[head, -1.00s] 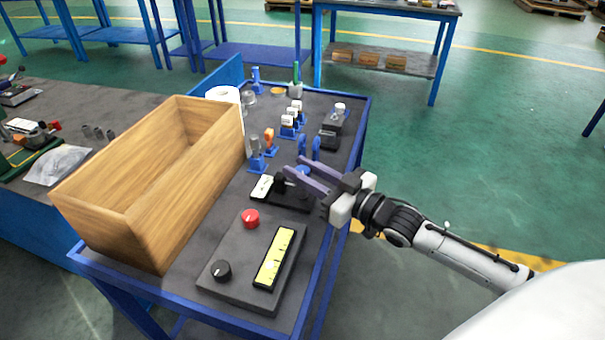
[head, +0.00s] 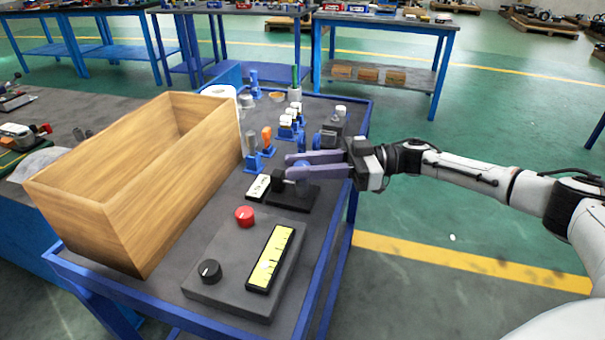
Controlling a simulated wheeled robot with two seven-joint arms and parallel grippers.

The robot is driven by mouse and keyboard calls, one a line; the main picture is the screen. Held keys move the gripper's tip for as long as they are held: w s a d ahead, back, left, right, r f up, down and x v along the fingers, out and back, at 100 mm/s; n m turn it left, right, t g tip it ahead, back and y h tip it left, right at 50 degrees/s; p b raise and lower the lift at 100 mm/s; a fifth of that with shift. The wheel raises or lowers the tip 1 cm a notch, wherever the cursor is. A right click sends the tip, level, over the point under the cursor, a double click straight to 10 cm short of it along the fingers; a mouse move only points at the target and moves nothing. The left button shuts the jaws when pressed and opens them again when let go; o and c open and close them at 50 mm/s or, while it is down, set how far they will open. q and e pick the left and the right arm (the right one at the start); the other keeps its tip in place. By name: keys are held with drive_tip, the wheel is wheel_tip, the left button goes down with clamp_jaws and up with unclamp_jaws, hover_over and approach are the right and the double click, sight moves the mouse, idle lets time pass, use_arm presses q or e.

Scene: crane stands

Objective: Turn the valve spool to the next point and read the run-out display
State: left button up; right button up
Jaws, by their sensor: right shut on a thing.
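A black stand (head: 290,199) with a small white label plate (head: 258,187) sits on the cart top, right of the wooden box. My right gripper (head: 292,165) reaches in from the right over this stand. Its two grey-purple fingers are shut on a blue round part at the stand, which I take to be the valve spool (head: 299,174); the fingers hide most of it. A long yellow display (head: 270,258) with dark marks too small to read lies on a grey panel (head: 222,300) at the front. My left gripper is not in view.
The open wooden box (head: 170,215) fills the cart's left side. Several small blue stands, an orange-topped tool (head: 267,136) and a dark block (head: 333,122) crowd behind my right gripper. The aisle floor at right is clear.

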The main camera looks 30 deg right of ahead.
drive_tip(key=shift+w+f+n+g+y+b, duration=0.2)
drive_tip(key=shift+n+g+y+b, duration=0.1)
drive_tip(key=shift+n+g+b, duration=0.25)
drive_tip(key=shift+n+g+y+b, duration=0.3)
drive_tip(key=shift+n+g+b, duration=0.25)
drive_tip(key=shift+g+b, duration=0.45)
drive_tip(key=shift+s+r+n+g+b, duration=0.1)
drive_tip(key=shift+r+n+g+b, duration=0.05)
drive_tip(key=shift+n+g+b, duration=0.6)
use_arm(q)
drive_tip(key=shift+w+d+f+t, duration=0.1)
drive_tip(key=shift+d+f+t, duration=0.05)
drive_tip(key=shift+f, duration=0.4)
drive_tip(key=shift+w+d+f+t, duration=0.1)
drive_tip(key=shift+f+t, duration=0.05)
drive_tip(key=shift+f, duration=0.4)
use_arm(e)
drive_tip(key=shift+a+g, duration=0.1)
drive_tip(key=shift+g, duration=0.4)
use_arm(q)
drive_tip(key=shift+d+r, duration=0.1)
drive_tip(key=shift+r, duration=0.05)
use_arm(e)
drive_tip(key=shift+r, duration=0.15)
drive_tip(key=o, duration=1)
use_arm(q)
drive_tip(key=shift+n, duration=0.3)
use_arm(e)
drive_tip(key=shift+o, duration=0.2)
